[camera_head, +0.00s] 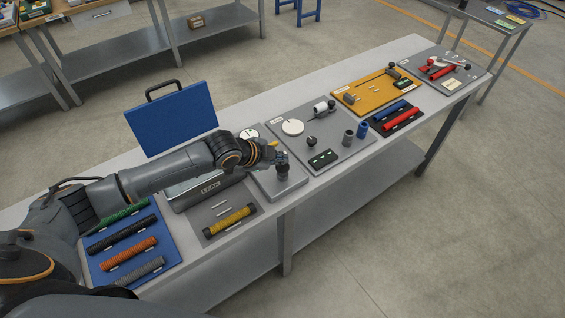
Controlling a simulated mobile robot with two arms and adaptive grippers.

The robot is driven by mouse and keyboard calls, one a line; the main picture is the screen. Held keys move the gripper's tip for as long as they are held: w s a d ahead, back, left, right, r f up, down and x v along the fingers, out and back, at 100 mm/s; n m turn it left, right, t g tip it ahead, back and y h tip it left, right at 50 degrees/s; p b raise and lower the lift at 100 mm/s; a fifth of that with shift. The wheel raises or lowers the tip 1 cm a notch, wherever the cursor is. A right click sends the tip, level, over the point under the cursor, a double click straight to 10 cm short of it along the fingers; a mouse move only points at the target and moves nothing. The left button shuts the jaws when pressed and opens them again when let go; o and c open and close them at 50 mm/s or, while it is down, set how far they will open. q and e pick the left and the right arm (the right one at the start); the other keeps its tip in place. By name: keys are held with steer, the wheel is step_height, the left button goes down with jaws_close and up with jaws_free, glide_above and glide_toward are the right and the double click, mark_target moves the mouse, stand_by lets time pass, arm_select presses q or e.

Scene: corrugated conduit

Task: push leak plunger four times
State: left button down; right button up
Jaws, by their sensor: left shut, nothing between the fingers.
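A small dark plunger (283,171) stands upright on a light grey plate (265,187) near the middle of the bench. A round white dial (249,133) shows at the back of this plate. My left arm reaches in from the left over the bench. My left gripper (277,156) is shut and empty, right at the top of the plunger and partly covering it. I cannot tell whether the fingers touch it. My right gripper is not in view.
Left of the plate lie a grey box (207,187), a yellow conduit piece (231,221) and a blue mat (165,252) with several conduits. A blue lid (172,120) stands behind. To the right is a grey board (336,155) with fittings, then an orange board (362,103).

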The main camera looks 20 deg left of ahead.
mark_target(280, 167)
arm_select(q)
step_height(280, 167, up, 5)
steer(key=p, duration=0.5)
stand_by(0.5)
stand_by(1.6)
